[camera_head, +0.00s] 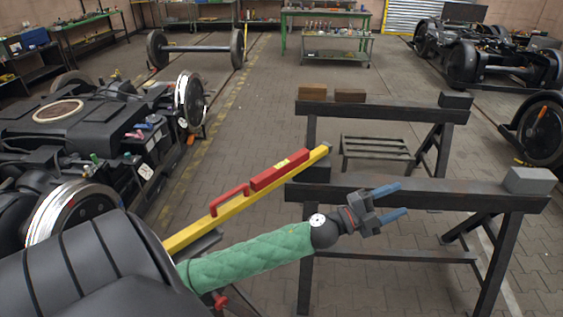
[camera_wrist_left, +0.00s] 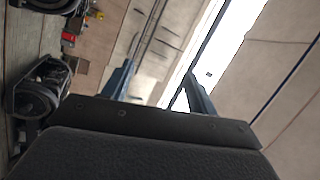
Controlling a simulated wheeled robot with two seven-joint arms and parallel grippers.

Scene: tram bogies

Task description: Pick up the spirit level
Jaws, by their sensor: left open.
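A red block with a small yellow window (camera_head: 279,170), which looks like the spirit level, lies along the top of a long yellow bar (camera_head: 195,234). A red handle (camera_head: 229,199) stands on the same bar. The bar slants up to the right, its far end by the left end of the front trestle. My left gripper (camera_head: 397,201) is open and empty, in front of the trestle beam and to the right of the red block, well apart from it. Its two fingers also show apart in the left wrist view (camera_wrist_left: 159,68), with neither bar nor block visible there. My right gripper is out of view.
The front trestle (camera_head: 440,195) stands right behind my left gripper, with a grey block (camera_head: 530,180) on its right end. A second trestle (camera_head: 385,110) carries brown blocks. A bogie (camera_head: 90,130) fills the left. Paved floor is open in the middle.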

